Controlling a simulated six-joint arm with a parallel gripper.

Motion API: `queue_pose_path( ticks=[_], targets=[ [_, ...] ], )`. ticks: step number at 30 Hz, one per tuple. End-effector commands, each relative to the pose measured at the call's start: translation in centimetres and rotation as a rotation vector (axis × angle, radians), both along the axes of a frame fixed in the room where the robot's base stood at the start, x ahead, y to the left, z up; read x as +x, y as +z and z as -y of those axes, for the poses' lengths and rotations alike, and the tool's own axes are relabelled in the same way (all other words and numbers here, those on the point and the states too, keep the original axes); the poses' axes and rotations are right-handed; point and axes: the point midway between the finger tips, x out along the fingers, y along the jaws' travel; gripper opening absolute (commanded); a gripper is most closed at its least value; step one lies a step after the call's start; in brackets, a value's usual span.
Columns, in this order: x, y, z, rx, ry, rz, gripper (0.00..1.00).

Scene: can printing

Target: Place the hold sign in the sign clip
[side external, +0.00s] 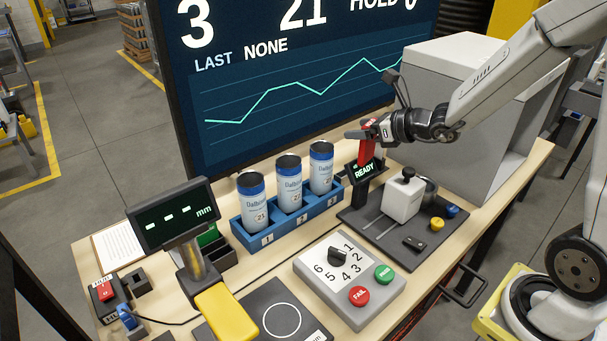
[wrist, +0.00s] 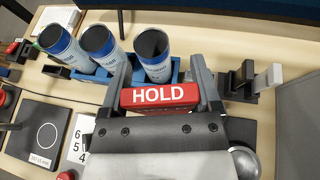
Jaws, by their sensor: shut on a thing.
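The hold sign (wrist: 160,95) is a red block with white HOLD lettering. My gripper (wrist: 163,88) is shut on it, with one finger at each end. In the side external view the red sign (side external: 367,150) hangs from my gripper (side external: 372,131), raised above the table in front of the big screen. I cannot tell if this is the sign clip.
A blue rack (side external: 283,231) holds three cans left of my gripper. A black fixture with a grey block (side external: 404,199) and a large grey box (side external: 447,115) stand to the right. A dial panel (side external: 350,278) and a mm readout (side external: 172,215) stand nearer the front.

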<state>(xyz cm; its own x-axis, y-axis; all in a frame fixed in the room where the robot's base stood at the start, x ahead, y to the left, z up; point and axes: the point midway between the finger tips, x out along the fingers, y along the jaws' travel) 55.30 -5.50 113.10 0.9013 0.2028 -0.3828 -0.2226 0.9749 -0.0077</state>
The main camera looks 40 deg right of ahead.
Motion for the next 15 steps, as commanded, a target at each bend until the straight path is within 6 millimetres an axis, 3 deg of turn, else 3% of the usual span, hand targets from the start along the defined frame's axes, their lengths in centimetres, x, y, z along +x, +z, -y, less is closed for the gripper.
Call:
queue_pose_path(
  ticks=[6,15],
  targets=[
    [0.8,0.6,-3.5,0.004,0.049,0.001,0.14],
    [1.1,0.9,-5.5,0.007,0.075,-0.001,0.14]
  ],
)
